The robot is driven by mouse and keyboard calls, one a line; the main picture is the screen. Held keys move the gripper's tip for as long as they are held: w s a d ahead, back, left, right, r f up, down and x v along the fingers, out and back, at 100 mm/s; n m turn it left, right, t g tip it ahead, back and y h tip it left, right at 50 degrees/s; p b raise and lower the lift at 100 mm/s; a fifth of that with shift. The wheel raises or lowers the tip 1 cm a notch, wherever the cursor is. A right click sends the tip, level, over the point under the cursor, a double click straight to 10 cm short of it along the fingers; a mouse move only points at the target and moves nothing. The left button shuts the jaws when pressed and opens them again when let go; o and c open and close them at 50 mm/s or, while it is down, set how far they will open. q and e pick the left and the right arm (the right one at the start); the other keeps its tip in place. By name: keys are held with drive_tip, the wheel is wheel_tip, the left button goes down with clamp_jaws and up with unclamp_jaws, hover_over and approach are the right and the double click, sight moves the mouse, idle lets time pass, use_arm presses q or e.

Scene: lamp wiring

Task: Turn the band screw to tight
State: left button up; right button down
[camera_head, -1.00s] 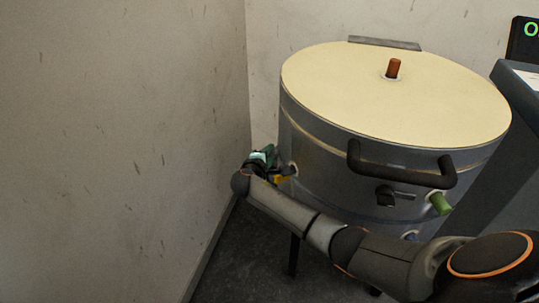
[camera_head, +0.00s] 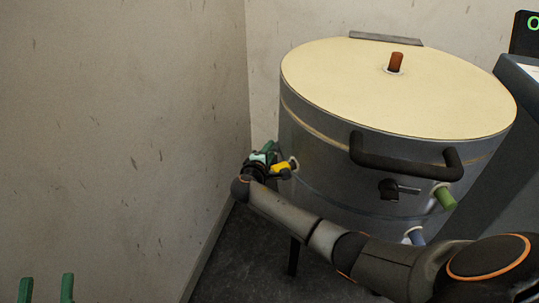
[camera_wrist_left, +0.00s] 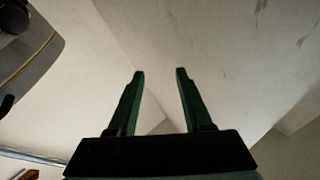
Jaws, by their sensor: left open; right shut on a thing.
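A large grey drum (camera_head: 330,170) with a pale lid (camera_head: 400,85) stands in the corner. A black screw-like knob with a short bar (camera_head: 390,188) sits on its front below the black handle (camera_head: 400,165); I cannot tell for sure that it is the band screw. My right gripper (camera_head: 274,162) is at the drum's left side, shut on a yellow peg (camera_head: 281,168) beside a pale collar; its fingers are partly hidden. My left gripper (camera_head: 46,288) is open and empty at the bottom left, far from the drum; its green fingers also show in the left wrist view (camera_wrist_left: 160,75).
A red peg (camera_head: 396,62) stands on the lid. A green peg (camera_head: 445,198) and a blue peg (camera_head: 415,235) stick out of the drum's front. A wall (camera_head: 120,130) is close on the left. A grey cabinet (camera_head: 505,150) stands at the right.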

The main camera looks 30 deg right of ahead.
drive_tip(key=f+m+t+h+b, duration=0.1)
drive_tip(key=h+b, duration=0.1)
drive_tip(key=b, duration=0.4)
drive_tip(key=shift+t+b, duration=0.35)
drive_tip(key=shift+t, duration=0.05)
use_arm(q)
drive_tip(key=s+d+r+m+t+h, duration=0.1)
drive_tip(key=s+r+m+h, duration=0.4)
drive_tip(key=h, duration=0.3)
drive_tip(key=shift+s+d+t, duration=0.3)
drive_tip(key=shift+s+t, duration=0.1)
drive_tip(key=shift+s, duration=0.2)
use_arm(e)
drive_tip(key=shift+r, duration=0.15)
drive_tip(key=c, duration=0.9)
unclamp_jaws()
use_arm(q)
drive_tip(key=shift+r, duration=0.1)
use_arm(e)
drive_tip(key=shift+o, duration=0.2)
drive_tip(key=shift+s+a, duration=0.1)
